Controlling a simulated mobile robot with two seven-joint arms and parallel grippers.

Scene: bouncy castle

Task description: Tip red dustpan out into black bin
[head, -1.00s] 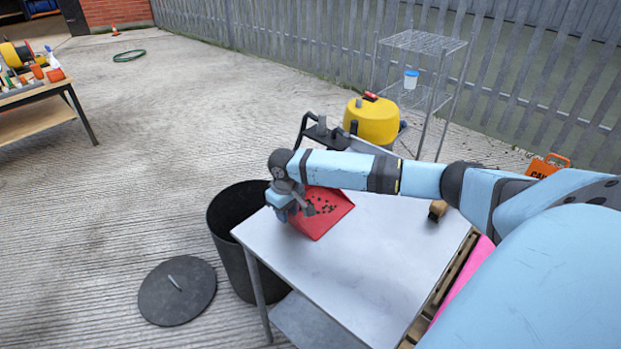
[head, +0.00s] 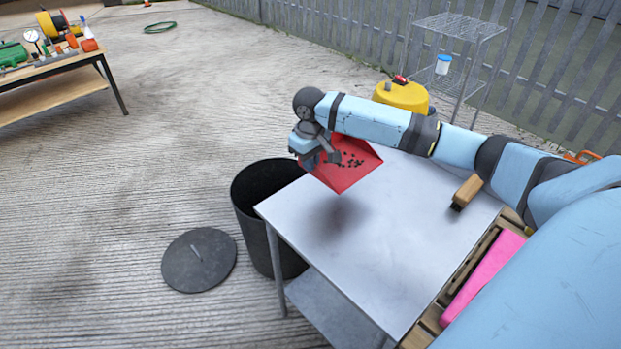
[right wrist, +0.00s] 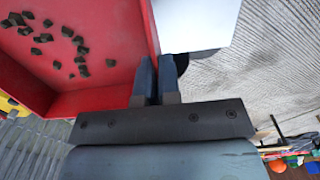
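The red dustpan (head: 352,178) is in the air above the grey table, with a shadow under it. Several small dark bits lie in its pan, and they also show in the right wrist view, where the dustpan (right wrist: 105,22) fills the upper left. My right gripper (head: 318,158) is shut on the dustpan at its left end; the fingers (right wrist: 158,80) are close together beside the red edge, and the handle is mostly hidden. The black bin (head: 245,215) stands open on the ground at the table's left edge, just below and left of the gripper. My left gripper is not in view.
The grey table (head: 400,240) carries a wooden-handled brush (head: 467,190) at its right. A round black lid (head: 198,262) lies on the concrete left of the bin. A yellow drum (head: 403,98) and wire shelf (head: 455,60) stand behind.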

